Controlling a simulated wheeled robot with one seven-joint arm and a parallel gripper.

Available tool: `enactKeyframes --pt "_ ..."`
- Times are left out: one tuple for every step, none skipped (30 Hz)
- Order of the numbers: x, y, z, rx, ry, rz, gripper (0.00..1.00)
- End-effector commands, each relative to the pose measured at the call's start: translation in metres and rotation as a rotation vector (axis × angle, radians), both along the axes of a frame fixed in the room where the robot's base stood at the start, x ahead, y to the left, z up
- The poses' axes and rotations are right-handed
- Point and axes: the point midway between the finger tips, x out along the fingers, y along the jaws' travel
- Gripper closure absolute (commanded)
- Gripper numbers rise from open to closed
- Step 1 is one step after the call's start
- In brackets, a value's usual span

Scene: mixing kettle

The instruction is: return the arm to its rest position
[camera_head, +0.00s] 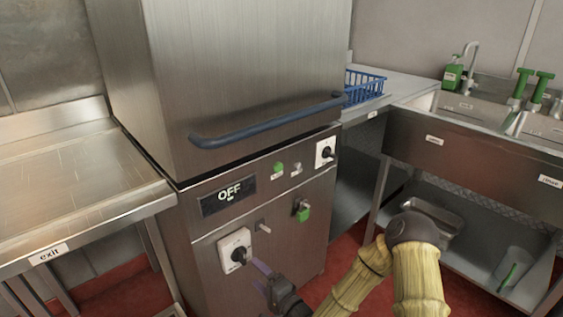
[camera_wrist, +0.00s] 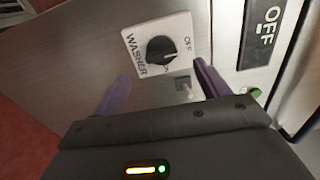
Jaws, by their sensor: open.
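My gripper (camera_head: 262,274) is in front of the lower part of a steel machine, close to a white switch plate with a black knob (camera_head: 238,254). In the wrist view its two purple fingers (camera_wrist: 160,88) are spread apart with nothing between them. The knob (camera_wrist: 161,50) lies just beyond the fingertips, on a plate that reads WASHER and OFF. I cannot tell whether a fingertip touches the panel. My arm, in yellowish sleeves, comes in from the bottom right in the head view.
The machine has a blue bar handle (camera_head: 265,122) and a display reading OFF (camera_head: 229,194). A steel counter labelled exit (camera_head: 75,200) is at left. At right are a blue rack (camera_head: 364,86), a sink unit (camera_head: 470,150) and a lower shelf with a metal pan (camera_head: 433,213).

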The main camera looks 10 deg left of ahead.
Motion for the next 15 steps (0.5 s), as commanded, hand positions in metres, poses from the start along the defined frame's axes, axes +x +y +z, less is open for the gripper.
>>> enactKeyframes --pt "0.0 -0.001 0.0 -0.021 -0.005 0.004 0.26" --pt "0.0 -0.001 -0.001 -0.044 -0.009 0.009 0.26" --pt "0.001 -0.003 -0.002 -0.083 -0.016 0.017 0.26" --pt "0.001 -0.005 -0.003 -0.118 -0.021 0.025 0.26" --pt "0.001 -0.007 -0.004 -0.162 -0.028 0.034 0.26" --pt "0.001 -0.011 -0.006 -0.227 -0.037 0.045 0.26" --pt "0.001 -0.015 -0.008 -0.282 -0.043 0.055 0.26" --pt "0.001 -0.02 -0.01 -0.341 -0.049 0.065 0.26" --pt "0.002 -0.027 -0.012 -0.42 -0.058 0.079 0.26" --pt "0.002 -0.034 -0.013 -0.48 -0.062 0.089 0.26" --pt "0.002 -0.04 -0.014 -0.539 -0.066 0.099 0.26" --pt "0.001 -0.05 -0.015 -0.616 -0.068 0.11 0.26" --pt "0.001 -0.057 -0.016 -0.671 -0.071 0.119 0.26" --pt "0.001 -0.066 -0.015 -0.727 -0.071 0.125 0.26" --pt "0.0 -0.077 -0.015 -0.798 -0.069 0.136 0.26"
